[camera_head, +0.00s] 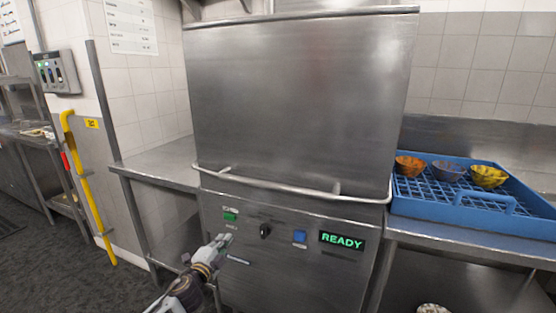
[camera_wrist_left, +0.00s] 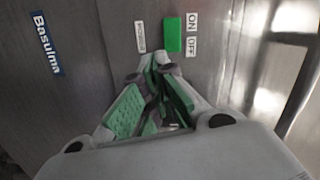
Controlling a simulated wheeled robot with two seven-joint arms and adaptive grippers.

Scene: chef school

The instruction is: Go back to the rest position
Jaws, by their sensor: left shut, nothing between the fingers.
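My left gripper (camera_head: 223,240) comes in from the bottom of the head view, in front of the steel dishwasher's (camera_head: 300,100) lower panel. It is shut and empty, with its tips just below the green power switch (camera_head: 230,215). In the left wrist view, the shut green-padded fingers (camera_wrist_left: 158,65) point at the panel near the green switch (camera_wrist_left: 173,36) marked ON and OFF. I cannot tell whether the tips touch the panel. The hood is down and the display (camera_head: 342,241) reads READY. My right gripper is not in view.
A blue dish rack (camera_head: 470,216) with orange, blue-grey and yellow bowls sits on the right counter. The left steel counter (camera_head: 165,162) is bare. The dishwasher's handle bar (camera_head: 290,187) juts out above the panel. A yellow pole (camera_head: 84,190) stands at the left, with open floor near it.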

